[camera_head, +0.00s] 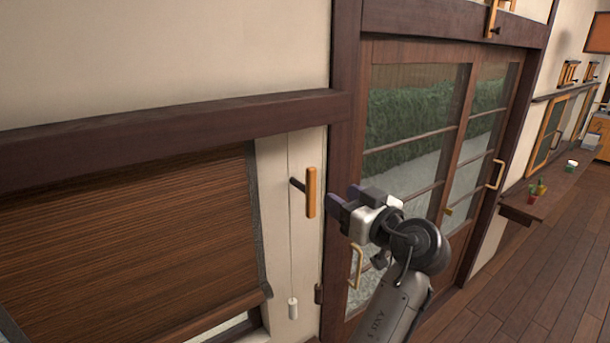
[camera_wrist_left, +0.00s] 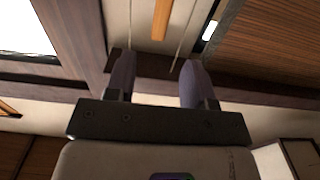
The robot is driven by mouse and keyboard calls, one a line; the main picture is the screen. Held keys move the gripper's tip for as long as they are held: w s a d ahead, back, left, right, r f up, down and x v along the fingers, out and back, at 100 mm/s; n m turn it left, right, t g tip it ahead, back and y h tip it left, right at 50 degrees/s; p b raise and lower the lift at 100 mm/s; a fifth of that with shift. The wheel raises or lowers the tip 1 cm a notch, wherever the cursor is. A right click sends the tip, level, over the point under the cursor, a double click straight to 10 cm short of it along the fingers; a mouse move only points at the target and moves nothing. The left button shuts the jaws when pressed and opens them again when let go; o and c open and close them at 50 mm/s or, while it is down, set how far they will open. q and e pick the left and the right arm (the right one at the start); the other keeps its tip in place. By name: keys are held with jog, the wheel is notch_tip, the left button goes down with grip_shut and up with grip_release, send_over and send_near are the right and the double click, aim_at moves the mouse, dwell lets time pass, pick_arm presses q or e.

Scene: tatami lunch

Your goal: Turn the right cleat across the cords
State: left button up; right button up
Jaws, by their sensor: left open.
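The cleat (camera_head: 311,192) is an orange wooden bar on a dark peg, standing out from the wall beside the window blind. It stands upright, along the cords rather than across them. A thin pale cord (camera_head: 290,240) hangs to its left and ends in a white pull (camera_head: 293,308). In the left wrist view the cleat (camera_wrist_left: 162,18) lies between two thin cords (camera_wrist_left: 183,38). My left gripper (camera_head: 345,205) is open and empty, just right of the cleat in the head view and apart from it. Its fingers (camera_wrist_left: 157,82) point toward the cleat. My right gripper is not in view.
A brown slatted blind (camera_head: 130,240) hangs left of the cleat under a dark beam (camera_head: 160,128). A glazed sliding door (camera_head: 410,140) in a dark frame stands to the right. A shelf (camera_head: 545,195) with small pots is farther right.

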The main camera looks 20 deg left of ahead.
aim_at(314, 180)
pick_arm(q)
jog(key=p+x, duration=0.3)
jog(key=x, duration=0.8)
jog(key=shift+r, duration=0.1)
jog(key=shift+p+x, duration=0.3)
jog(key=shift+x, duration=0.45)
jog(key=shift+c, duration=0.2)
jog(key=c, duration=0.4)
grip_shut()
